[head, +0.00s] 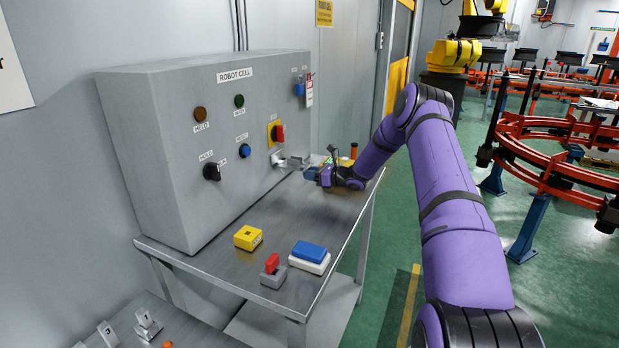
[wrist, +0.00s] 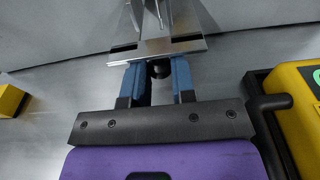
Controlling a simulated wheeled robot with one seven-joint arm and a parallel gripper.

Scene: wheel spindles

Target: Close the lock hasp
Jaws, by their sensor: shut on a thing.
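The lock hasp (head: 291,161) is a bright metal fitting on the front of the grey control box, below the red switch on its yellow plate. In the wrist view its metal plate (wrist: 165,46) lies across the fingertips, with narrow metal parts behind it. My gripper (head: 309,174) reaches it from the right, above the bench. In the wrist view, my gripper (wrist: 157,69) has its blue fingers shut on a small dark round part at the plate's near edge. The fingers stand a little apart around it. How far the hasp is swung is hard to tell.
The grey control box (head: 155,150) has lamps, knobs and a hanging tag. A yellow box (head: 248,237), a red-and-grey switch (head: 272,271) and a blue-and-white block (head: 310,255) lie on the metal bench (head: 215,263). A yellow case (wrist: 300,95) stands close to the gripper's right.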

